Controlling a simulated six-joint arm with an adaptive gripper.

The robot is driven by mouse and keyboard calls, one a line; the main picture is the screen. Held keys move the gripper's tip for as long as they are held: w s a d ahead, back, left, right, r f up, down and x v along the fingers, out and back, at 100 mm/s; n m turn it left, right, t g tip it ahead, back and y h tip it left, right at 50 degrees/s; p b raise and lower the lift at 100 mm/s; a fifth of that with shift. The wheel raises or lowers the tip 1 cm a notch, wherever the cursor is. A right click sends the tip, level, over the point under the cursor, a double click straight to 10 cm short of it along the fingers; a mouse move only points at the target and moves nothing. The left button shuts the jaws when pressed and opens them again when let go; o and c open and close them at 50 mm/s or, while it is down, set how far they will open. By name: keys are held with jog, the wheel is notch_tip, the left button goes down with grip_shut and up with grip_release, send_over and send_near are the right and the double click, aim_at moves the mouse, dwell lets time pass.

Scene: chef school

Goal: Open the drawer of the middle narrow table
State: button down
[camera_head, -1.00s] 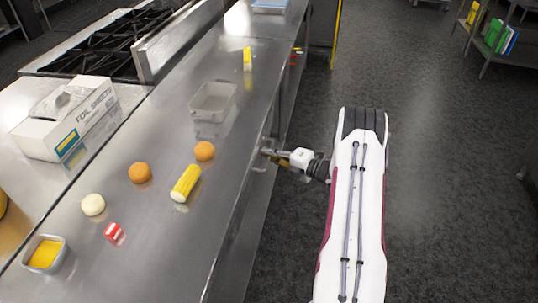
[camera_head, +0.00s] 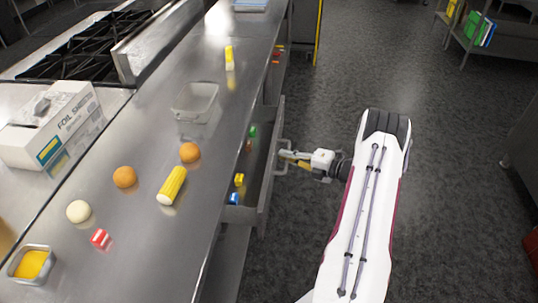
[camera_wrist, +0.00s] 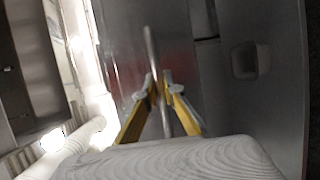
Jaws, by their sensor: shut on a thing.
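The drawer (camera_head: 266,165) of the narrow metal table (camera_head: 150,220) is pulled partly out on the table's right side. Several small coloured items, green, yellow and blue, show inside it. A bar handle (camera_head: 283,158) stands on its front. My gripper (camera_head: 287,155) is at this handle, reaching in from the right. In the wrist view my gripper's yellow fingers (camera_wrist: 160,92) are closed around the handle bar (camera_wrist: 151,50).
A stove (camera_head: 85,45) is behind. The floor (camera_head: 300,240) right of the drawer is clear.

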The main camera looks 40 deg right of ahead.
jog(key=s+d, duration=1)
jog(key=c, duration=2.4)
grip_release()
jog(key=shift+s, duration=0.1)
jog(key=v, duration=1.2)
